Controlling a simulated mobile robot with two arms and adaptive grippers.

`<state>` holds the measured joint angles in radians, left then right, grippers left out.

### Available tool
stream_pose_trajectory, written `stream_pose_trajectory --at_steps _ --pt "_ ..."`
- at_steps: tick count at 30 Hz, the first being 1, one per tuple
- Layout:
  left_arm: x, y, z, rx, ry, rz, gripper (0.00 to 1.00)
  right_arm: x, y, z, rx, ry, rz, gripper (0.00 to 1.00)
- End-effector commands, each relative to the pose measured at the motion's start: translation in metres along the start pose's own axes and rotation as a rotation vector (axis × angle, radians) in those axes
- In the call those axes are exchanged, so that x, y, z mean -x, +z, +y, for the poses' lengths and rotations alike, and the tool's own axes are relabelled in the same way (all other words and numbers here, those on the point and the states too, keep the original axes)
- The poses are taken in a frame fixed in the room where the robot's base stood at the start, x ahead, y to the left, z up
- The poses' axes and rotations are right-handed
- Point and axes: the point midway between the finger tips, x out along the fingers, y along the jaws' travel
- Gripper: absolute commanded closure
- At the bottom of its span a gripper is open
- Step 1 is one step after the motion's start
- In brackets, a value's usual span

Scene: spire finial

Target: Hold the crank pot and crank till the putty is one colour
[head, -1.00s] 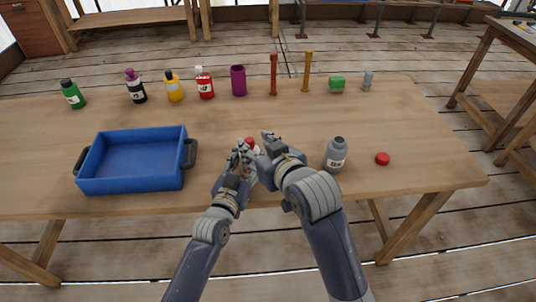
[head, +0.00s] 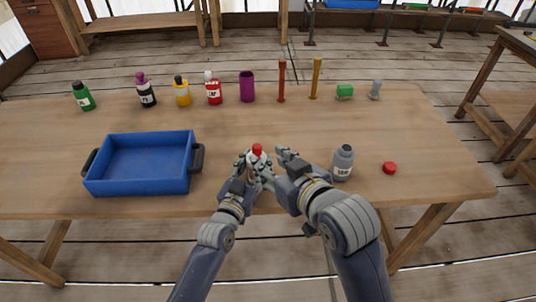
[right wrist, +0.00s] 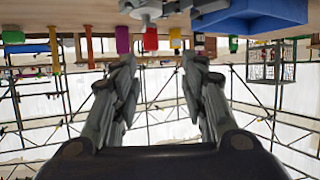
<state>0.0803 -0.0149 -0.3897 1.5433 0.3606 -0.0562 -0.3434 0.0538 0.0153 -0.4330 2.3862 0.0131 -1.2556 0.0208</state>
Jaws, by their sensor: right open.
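The crank pot (head: 266,171) is small and pale, with a red knob (head: 257,149) on top, and stands near the table's front edge. My left gripper (head: 251,168) is closed around its side, and its fingers hide much of the pot. My right gripper (head: 284,156) is just right of the knob, apart from it. In the right wrist view its fingers (right wrist: 158,68) are spread with nothing between them. Part of the pot (right wrist: 146,8) shows at the top edge there. The putty inside cannot be seen.
A blue tray (head: 110,186) is at left. An open grey bottle (head: 343,163) and a red cap (head: 389,168) are at right, close to my right arm. Bottles, a purple cup (head: 247,87), two posts and a green block (head: 345,91) line the back. The middle is clear.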

Motion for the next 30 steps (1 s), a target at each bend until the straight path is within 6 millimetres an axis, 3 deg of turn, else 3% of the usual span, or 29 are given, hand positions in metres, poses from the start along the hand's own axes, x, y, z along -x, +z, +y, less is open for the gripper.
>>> stream_pose_trajectory --at_steps 9,16,24,30 --pt "0.000 0.000 0.000 0.000 0.000 -0.001 0.81 -0.028 -0.018 -0.017 0.182 -0.240 -0.096 0.60" --pt "0.000 0.001 0.000 0.000 0.000 -0.001 0.81 -0.030 -0.028 0.010 0.261 -0.344 -0.239 0.60" --pt "0.000 0.001 0.000 0.000 0.000 -0.001 0.81 -0.017 -0.044 0.047 0.265 -0.387 -0.357 0.60" --pt "0.000 0.001 0.000 0.000 0.000 -0.002 0.81 -0.016 -0.046 0.053 0.257 -0.399 -0.381 0.60"
